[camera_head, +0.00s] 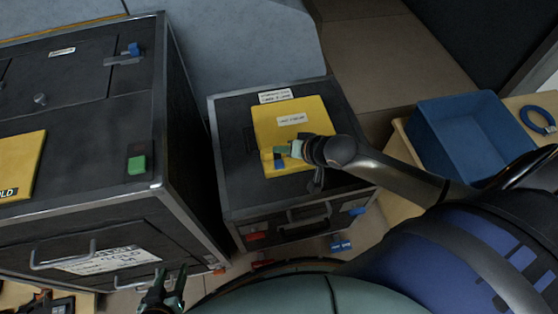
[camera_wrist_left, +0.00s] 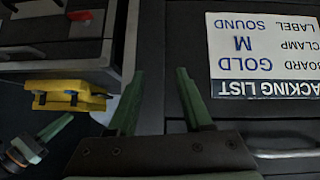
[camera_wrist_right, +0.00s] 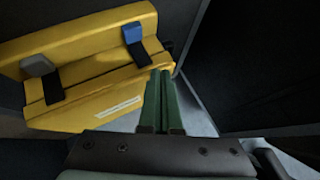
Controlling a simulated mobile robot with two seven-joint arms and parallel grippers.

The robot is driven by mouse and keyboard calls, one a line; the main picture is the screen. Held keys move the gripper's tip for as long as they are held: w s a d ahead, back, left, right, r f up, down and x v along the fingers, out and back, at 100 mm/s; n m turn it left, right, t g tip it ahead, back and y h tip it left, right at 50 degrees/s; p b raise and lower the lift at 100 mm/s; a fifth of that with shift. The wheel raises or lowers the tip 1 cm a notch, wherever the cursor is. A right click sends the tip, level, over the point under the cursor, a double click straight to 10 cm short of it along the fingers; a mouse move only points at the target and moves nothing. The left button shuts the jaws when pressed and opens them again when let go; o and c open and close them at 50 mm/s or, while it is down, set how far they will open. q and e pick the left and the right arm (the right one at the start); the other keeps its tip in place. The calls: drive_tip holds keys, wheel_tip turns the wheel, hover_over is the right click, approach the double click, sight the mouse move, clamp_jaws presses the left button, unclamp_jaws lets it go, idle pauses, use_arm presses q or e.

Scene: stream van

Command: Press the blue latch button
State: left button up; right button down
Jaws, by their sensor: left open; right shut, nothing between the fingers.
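A yellow unit (camera_head: 305,108) sits in the top of the middle black case (camera_head: 232,128). In the right wrist view the yellow unit (camera_wrist_right: 90,78) carries a blue button (camera_wrist_right: 132,34) and a grey one (camera_wrist_right: 38,66), each above a black strap. My right gripper (camera_wrist_right: 161,75) is shut and empty. In that view its tips lie below and right of the blue button; contact cannot be told. In the head view my right gripper (camera_head: 278,151) is over the yellow unit, beside a small blue part (camera_head: 279,164). My left gripper (camera_head: 172,275) is open and empty, low at the left case's front.
A large black case (camera_head: 90,180) at left has a green button (camera_head: 137,165), a blue latch (camera_head: 134,48) and a front handle. A packing list (camera_wrist_left: 265,50) is on a case front beside my left gripper. A blue bin (camera_head: 470,135) stands at right.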

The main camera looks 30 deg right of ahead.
sight(281, 166)
wheel_tip(281, 166, down, 2)
drive_tip(key=shift+f+b, duration=0.25)
drive_tip(key=shift+b, duration=0.75)
drive_tip(key=shift+f, duration=0.65)
drive_tip(key=shift+f+b, duration=0.3)
drive_tip(key=shift+f, duration=0.05)
use_arm(q)
drive_tip(key=shift+w+d+f, duration=0.25)
drive_tip(key=shift+d+f, duration=0.05)
drive_tip(key=shift+f, duration=0.15)
drive_tip(key=shift+w+d+f, duration=0.25)
drive_tip(key=shift+f, duration=0.15)
drive_tip(key=shift+w+r, duration=0.15)
drive_tip(key=shift+w, duration=0.1)
use_arm(e)
drive_tip(key=shift+f, duration=0.2)
